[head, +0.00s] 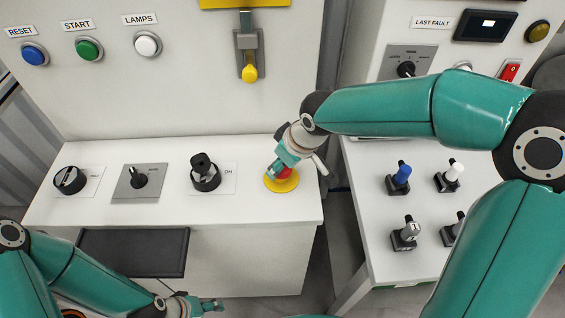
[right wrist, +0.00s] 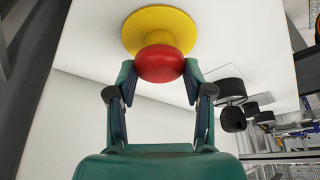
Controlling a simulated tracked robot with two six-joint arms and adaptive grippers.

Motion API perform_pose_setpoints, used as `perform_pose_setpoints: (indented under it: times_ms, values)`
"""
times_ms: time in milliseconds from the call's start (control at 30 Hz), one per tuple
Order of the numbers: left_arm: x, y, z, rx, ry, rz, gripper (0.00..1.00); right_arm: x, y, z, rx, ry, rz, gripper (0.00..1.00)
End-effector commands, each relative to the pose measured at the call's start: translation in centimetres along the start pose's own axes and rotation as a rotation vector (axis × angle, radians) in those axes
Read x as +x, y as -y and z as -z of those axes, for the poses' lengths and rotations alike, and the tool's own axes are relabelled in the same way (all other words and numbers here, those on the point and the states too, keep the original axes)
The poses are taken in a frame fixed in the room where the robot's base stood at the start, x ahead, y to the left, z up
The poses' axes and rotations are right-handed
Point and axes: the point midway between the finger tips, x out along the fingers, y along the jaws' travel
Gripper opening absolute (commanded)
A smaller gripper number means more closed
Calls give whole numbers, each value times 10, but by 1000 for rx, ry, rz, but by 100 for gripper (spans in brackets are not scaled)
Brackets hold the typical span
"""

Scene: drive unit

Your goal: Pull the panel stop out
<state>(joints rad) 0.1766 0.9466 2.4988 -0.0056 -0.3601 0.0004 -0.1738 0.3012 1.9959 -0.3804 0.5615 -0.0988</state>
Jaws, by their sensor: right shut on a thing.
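The panel stop is a red mushroom button (right wrist: 160,64) on a round yellow base (right wrist: 158,25). In the head view the yellow base (head: 282,183) sits at the right end of the white console top, and the red button (head: 285,173) is mostly hidden by my right gripper. My right gripper (head: 281,168) comes down over the button. In the right wrist view its two fingers (right wrist: 160,75) press on either side of the red head. My left gripper (head: 212,305) is low at the bottom edge of the head view, away from the stop; its fingers are too small to read.
A black rotary switch (head: 204,172) stands left of the stop, with a selector (head: 140,179) and another rotary switch (head: 69,180) further left. A black tray (head: 133,252) juts from the console front. A side table (head: 425,215) at right carries several small switches.

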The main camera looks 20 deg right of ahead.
Motion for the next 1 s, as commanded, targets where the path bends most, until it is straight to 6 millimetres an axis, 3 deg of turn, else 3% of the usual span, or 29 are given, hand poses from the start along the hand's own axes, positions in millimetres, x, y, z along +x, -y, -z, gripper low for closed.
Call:
perform_pose_setpoints:
  times_ms: [33, 167, 433, 667, 700, 867, 1000]
  values:
    - [0, 0, 0, 0, 0, 0, 59, 0, 0, 0, -1, -1, -1, 19]
    - [0, 0, 0, 0, 0, 0, 59, 0, 0, 0, -1, -1, -1, 0]
    - [-4, -1, 0, 0, 0, 0, 59, -15, -1, 7, 0, -4, -2, 0]
    - [-3, -1, 0, 0, 0, 0, 59, -16, -1, 7, 1, -4, -2, 0]
    - [-3, -1, 0, 0, 0, 0, 59, -16, -1, 7, 1, -4, -2, 50]
    - [-3, -1, 0, 0, 0, 0, 59, -16, -1, 7, 1, -3, -2, 77]
    - [-3, -1, 0, 0, 0, 0, 59, -16, -1, 6, 1, -2, -1, 77]
